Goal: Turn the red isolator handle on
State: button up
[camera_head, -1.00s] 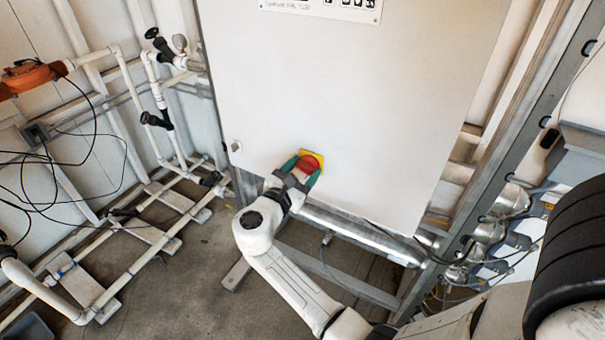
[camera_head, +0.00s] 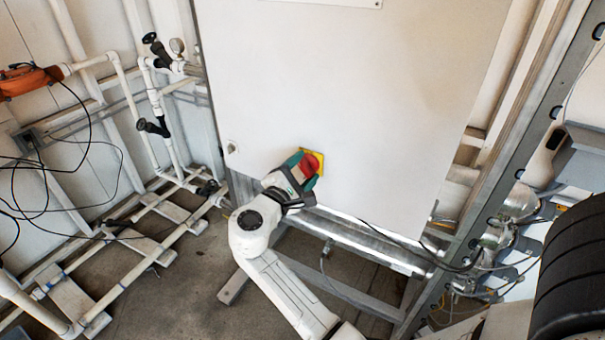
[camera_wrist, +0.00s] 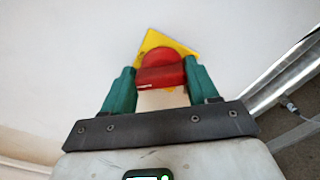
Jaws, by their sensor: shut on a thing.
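The red isolator handle (camera_head: 309,166) sits on a yellow square plate (camera_head: 318,154) low on the front of a white cabinet (camera_head: 350,80). My gripper (camera_head: 304,171) reaches it from the lower left in the head view, its green fingers on either side of the handle. In the wrist view the red handle (camera_wrist: 161,72) lies between the fingertips of my gripper (camera_wrist: 160,82), and the yellow plate (camera_wrist: 188,40) shows behind it, tilted in the picture. The gripper is shut on the handle. The fingers hide the handle's sides.
White pipes with black valves (camera_head: 155,125) and an orange device (camera_head: 30,80) stand at the left. A metal frame rail (camera_head: 350,240) runs below the cabinet. Silver fittings and cables (camera_head: 500,230) are at the right. The floor at lower left is partly clear.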

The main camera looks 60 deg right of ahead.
dwell(0.5)
jog(key=o, duration=1.1)
jog(key=shift+d, duration=0.1)
jog(key=shift+c, duration=0.2)
jog(key=a+b, duration=0.1)
jog(key=a, duration=1)
jog(key=shift+w+b, duration=0.3)
